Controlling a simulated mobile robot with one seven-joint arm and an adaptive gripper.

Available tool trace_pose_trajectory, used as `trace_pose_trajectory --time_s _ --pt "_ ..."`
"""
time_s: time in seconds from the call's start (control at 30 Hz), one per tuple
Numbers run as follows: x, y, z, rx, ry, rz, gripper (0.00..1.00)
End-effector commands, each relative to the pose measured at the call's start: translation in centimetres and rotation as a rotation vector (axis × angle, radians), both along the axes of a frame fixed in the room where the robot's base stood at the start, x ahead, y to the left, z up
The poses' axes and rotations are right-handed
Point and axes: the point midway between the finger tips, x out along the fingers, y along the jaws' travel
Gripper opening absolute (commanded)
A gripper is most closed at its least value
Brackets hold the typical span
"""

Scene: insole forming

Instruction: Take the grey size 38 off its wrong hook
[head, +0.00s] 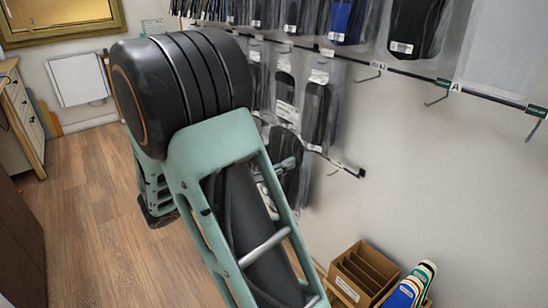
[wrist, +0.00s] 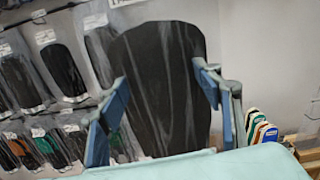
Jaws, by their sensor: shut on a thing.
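A dark grey insole in a clear bag (wrist: 160,60) fills the middle of the wrist view, upright and slightly tilted. My gripper (wrist: 162,88) has one blue-grey finger on each side of it and is shut on this pack. A white label shows at its top edge, cut off by the frame, so I cannot read its size or see whether a hook is still through it. In the head view, my arm hides most of my gripper; part of it shows beside a dark bagged pack (head: 291,185) below the lower rail.
More bagged dark insoles (head: 318,112) hang in rows on wall rails to the left and above. Empty hooks (head: 437,98) stick out of the upper rail at right. An open cardboard box (head: 362,275) and several coloured boards (head: 412,285) stand low at right.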

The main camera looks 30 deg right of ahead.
Motion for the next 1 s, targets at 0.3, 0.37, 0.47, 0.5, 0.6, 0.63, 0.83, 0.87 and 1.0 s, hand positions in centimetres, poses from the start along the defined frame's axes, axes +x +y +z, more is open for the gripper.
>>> trace_pose_trajectory --time_s 0.3,0.37,0.47,0.5,0.6,0.63,0.83,0.87,1.0 --pt "-0.2 -2.5 0.2 0.000 0.000 -0.016 0.34" --pt "-0.1 -3.3 0.2 -0.001 0.000 -0.016 0.34" --pt "0.0 -4.5 0.2 -0.001 -0.001 -0.016 0.34" --pt "0.0 -4.9 0.1 0.000 -0.001 -0.015 0.34" --pt "0.1 -6.0 0.2 -0.001 0.000 -0.015 0.34" --pt "0.2 -6.3 0.2 0.000 0.000 -0.015 0.34" --pt "0.3 -7.8 0.2 -0.001 0.000 -0.014 0.34" --pt "0.3 -8.0 0.2 0.000 0.000 -0.013 0.34" --pt "0.4 -8.3 0.3 0.000 0.001 -0.012 0.34"
